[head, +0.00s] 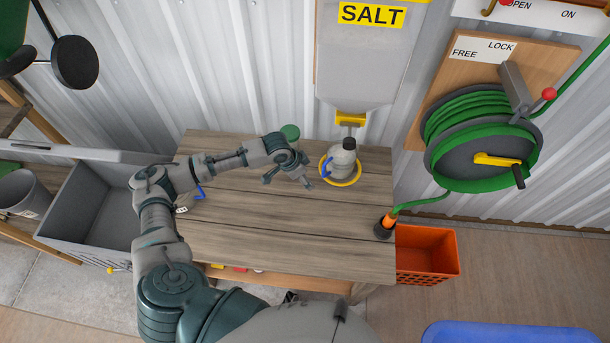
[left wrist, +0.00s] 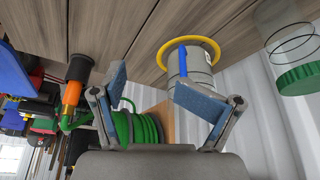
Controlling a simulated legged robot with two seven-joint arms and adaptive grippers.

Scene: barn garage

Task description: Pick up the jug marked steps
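A grey jug (head: 344,158) with a dark cap and a blue handle on its left side stands upright in a yellow ring (head: 354,179) on the wooden table. No marking can be read on it. My left gripper (head: 308,180) is open just left of the jug, fingers pointing toward the handle. In the left wrist view the jug (left wrist: 194,62) and its blue handle lie beyond the spread fingers of my left gripper (left wrist: 150,90). The right finger overlaps part of the jug; contact cannot be told. My right gripper is not in view.
A clear jar with a green lid (head: 290,132) stands behind my left gripper. A salt dispenser (head: 358,60) hangs above the jug. A green hose reel (head: 480,140) is on the right, with its nozzle (head: 384,226) at the table's right edge. The table's front is clear.

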